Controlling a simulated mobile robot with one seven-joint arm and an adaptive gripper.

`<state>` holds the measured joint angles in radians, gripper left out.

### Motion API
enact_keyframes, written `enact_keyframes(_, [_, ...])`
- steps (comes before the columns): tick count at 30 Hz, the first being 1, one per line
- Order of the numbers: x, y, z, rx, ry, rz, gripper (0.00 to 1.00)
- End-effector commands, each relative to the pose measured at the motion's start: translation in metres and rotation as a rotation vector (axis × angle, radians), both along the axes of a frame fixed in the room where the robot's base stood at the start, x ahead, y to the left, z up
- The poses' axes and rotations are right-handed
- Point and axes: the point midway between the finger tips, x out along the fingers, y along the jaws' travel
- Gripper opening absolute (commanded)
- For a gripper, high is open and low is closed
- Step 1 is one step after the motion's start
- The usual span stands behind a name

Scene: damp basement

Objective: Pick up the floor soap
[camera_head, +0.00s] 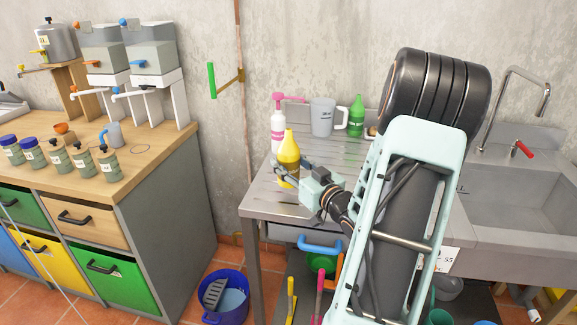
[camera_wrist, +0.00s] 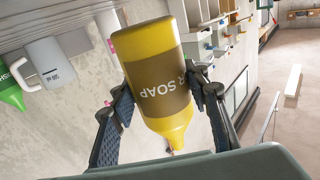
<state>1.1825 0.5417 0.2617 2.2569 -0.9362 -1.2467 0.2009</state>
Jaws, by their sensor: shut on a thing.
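The floor soap is a yellow bottle (camera_head: 288,147) with a pointed yellow cap and a brown label. In the head view it is upright at the left part of the steel sink counter; whether its base touches the counter is hard to tell. My gripper (camera_head: 286,173) is shut on its lower body from the right. In the wrist view the bottle (camera_wrist: 155,75) sits between the two dark fingers (camera_wrist: 162,98), with "R SOAP" readable on its label. My arm covers part of the counter to the right.
Behind the bottle stand a white bottle with a pink pump (camera_head: 278,128), a grey jug (camera_head: 323,118) and a green bottle (camera_head: 356,117). The sink (camera_head: 520,195) is at right. A wooden workbench (camera_head: 150,140) with jars stands at left, a blue bucket (camera_head: 238,300) on the floor between.

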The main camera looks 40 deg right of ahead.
Motion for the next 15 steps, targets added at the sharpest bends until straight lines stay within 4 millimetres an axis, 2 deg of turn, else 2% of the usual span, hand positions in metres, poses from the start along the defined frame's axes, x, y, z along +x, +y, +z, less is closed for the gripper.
enact_keyframes(1, [-0.008, 0.005, 0.018, -0.001, 0.0, -0.001, 0.1])
enact_keyframes(6, [-0.032, 0.019, 0.053, -0.002, -0.001, -0.003, 0.1])
enact_keyframes(8, [-0.04, 0.024, 0.063, -0.001, 0.0, -0.002, 0.1])
enact_keyframes(14, [-0.08, 0.049, 0.079, 0.0, 0.001, -0.004, 0.1])
enact_keyframes(15, [-0.079, 0.048, 0.08, 0.005, 0.001, -0.001, 0.1])
